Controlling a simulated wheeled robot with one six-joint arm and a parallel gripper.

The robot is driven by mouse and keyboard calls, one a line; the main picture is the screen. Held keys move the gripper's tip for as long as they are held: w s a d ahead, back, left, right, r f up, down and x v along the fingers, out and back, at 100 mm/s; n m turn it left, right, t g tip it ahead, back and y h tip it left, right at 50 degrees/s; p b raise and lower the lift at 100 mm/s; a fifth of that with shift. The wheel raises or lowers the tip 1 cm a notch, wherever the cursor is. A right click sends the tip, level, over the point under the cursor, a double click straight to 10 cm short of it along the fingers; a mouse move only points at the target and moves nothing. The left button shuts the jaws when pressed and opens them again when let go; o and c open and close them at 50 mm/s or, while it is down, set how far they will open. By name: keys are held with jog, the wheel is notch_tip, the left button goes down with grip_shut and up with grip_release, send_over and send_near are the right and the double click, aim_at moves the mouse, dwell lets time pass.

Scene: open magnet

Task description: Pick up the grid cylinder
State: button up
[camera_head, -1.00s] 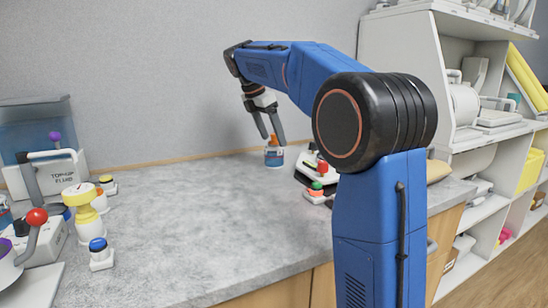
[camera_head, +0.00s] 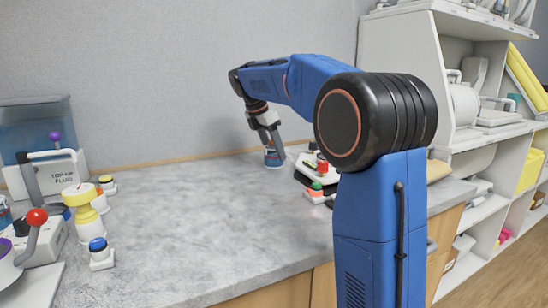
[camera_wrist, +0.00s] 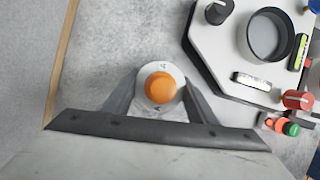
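The grid cylinder (camera_head: 274,160) stands upright on the grey worktop near the wall, small and partly hidden by my gripper in the head view. In the wrist view the cylinder (camera_wrist: 160,86) is seen from above, with an orange knob on a pale round top. My gripper (camera_head: 274,148) points down over it. In the wrist view the two fingers of my gripper (camera_wrist: 160,95) are open, one on each side of the cylinder. Whether either finger touches it is hard to tell.
A white device (camera_wrist: 238,60) with a dark round well stands close to the right of the cylinder. A small red-and-green button unit (camera_head: 316,191) is beside it. The worktop (camera_head: 190,220) is clear in the middle. Bottles and lever devices stand at the left.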

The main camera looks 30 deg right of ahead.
jog(key=c, duration=0.6)
jog(key=shift+o, duration=0.2)
notch_tip(320, 180, up, 9)
jog(key=shift+r, duration=0.5)
jog(key=shift+s, duration=0.1)
